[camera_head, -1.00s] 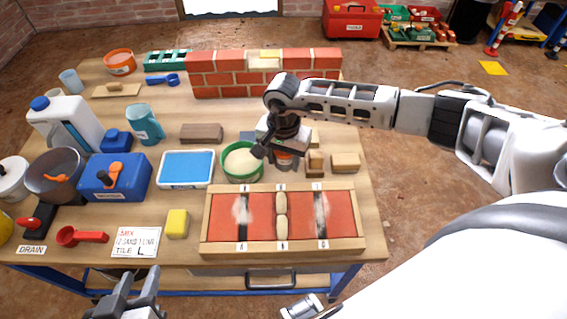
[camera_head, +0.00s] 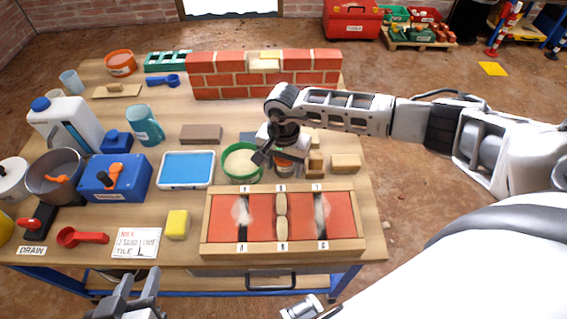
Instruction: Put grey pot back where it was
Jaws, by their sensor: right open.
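A small pot with a grey-white rim and an orange band (camera_head: 284,167) stands on the table just right of the green bowl (camera_head: 241,163). My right gripper (camera_head: 283,158) is open above and around this pot, hiding its upper part. I cannot tell whether the fingers touch it. A larger grey metal pot (camera_head: 40,186) with an orange spoon in it stands at the table's left edge. My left gripper (camera_head: 136,284) is open and empty in front of the table's front edge.
The red tile panel in its wooden frame (camera_head: 358,244) lies in front of the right gripper. Wooden blocks (camera_head: 345,163) sit to its right. The brick wall (camera_head: 220,80) stands behind. A blue tray (camera_head: 186,169) and yellow sponge (camera_head: 177,224) are to the left.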

